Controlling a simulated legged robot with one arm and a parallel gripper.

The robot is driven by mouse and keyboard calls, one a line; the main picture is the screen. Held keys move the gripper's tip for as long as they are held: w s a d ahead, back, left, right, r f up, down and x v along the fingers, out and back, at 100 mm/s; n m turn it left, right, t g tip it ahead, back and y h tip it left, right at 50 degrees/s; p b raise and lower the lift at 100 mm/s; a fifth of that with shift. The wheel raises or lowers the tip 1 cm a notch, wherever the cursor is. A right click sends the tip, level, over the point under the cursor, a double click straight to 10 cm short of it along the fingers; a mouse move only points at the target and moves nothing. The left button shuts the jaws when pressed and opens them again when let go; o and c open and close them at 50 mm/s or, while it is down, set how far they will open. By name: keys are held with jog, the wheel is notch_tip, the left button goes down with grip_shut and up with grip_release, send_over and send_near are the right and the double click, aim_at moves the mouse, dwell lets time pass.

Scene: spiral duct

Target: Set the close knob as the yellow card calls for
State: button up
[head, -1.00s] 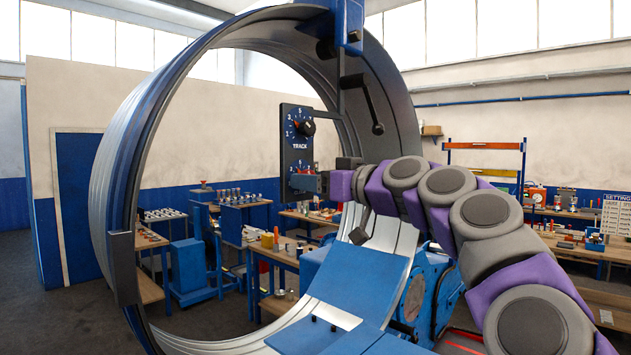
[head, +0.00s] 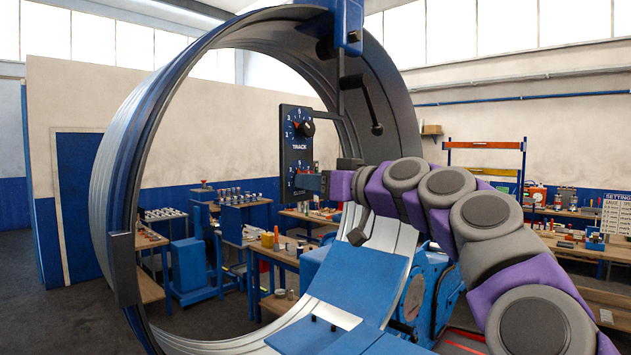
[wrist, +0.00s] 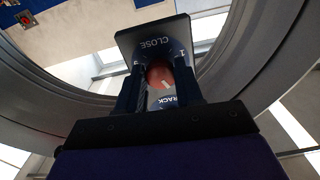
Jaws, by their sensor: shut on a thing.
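The dark panel (head: 289,145) stands inside the big duct ring. Its upper TRACK knob (head: 305,128) shows clearly, with numbers around it. The word CLOSE shows on the panel (wrist: 150,40) beyond the knob. The pointer's exact setting cannot be read. No yellow card can be made out.
The duct ring (head: 110,190) surrounds the panel and my arm reaches in from the right. A black crank handle (head: 366,100) hangs right of the panel. A white board headed SETTING (head: 616,218) is at the far right, too small to read. Benches stand behind.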

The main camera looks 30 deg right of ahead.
jog(key=shift+a+m+p, duration=0.1)
jog(key=shift+m+p, duration=8.85)
jog(key=shift+m, duration=3.95)
jog(key=o, duration=1)
jog(key=shift+w, duration=0.1)
jog(key=shift+o, duration=0.2)
jog(key=shift+r, duration=0.1)
jog(key=shift+d, duration=0.25)
